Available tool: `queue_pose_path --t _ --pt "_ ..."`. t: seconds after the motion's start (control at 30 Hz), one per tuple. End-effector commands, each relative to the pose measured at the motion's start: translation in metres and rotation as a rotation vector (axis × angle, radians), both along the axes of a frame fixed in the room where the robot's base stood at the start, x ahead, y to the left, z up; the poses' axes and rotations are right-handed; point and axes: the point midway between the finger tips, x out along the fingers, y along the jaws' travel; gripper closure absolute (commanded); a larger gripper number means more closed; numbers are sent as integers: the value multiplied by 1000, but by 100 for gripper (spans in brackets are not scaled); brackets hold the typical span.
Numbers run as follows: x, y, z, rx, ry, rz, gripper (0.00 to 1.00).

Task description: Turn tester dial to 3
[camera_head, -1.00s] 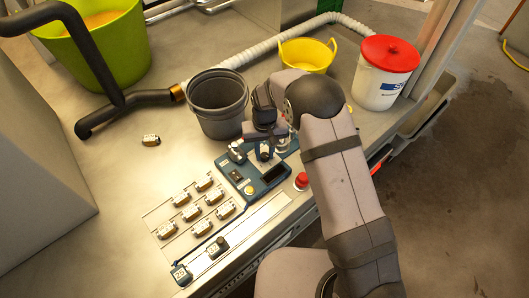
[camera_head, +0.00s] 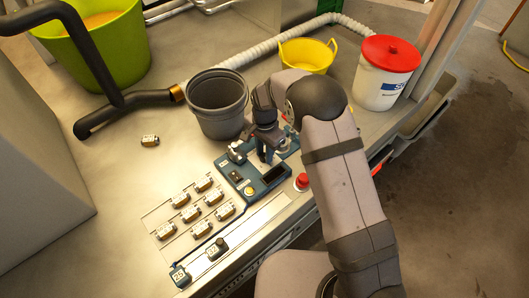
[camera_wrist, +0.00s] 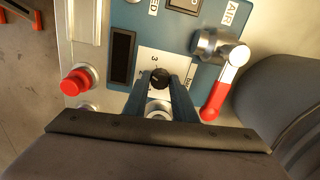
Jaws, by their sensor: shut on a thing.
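The tester panel (camera_head: 232,178) is a blue box on the bench in the head view. In the wrist view its dial is a small black knob (camera_wrist: 160,78) on a white plate (camera_wrist: 150,62) with printed numbers; a 3 shows near the knob. The pointer's exact setting is too small to tell. My gripper (camera_wrist: 163,82) reaches down over the plate, its two blue-grey fingertips shut on the knob from either side. In the head view my gripper (camera_head: 268,155) stands over the panel and hides the dial.
A red-handled valve (camera_wrist: 220,85) marked AIR stands close to the fingers. A red button (camera_wrist: 78,80) lies on the other side. Several small labelled blocks (camera_head: 197,212) lie beside the panel. A dark bucket (camera_head: 217,118) stands behind it. The bench's left part is mostly clear.

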Motion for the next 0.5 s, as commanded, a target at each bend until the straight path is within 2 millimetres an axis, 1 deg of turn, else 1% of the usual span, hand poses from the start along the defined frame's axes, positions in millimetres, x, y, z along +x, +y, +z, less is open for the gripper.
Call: queue_pose_path --t 0.2,0.5 --pt "0 0 0 0 -1 -193 98" --pt "0 0 1 1 -1 -391 98"
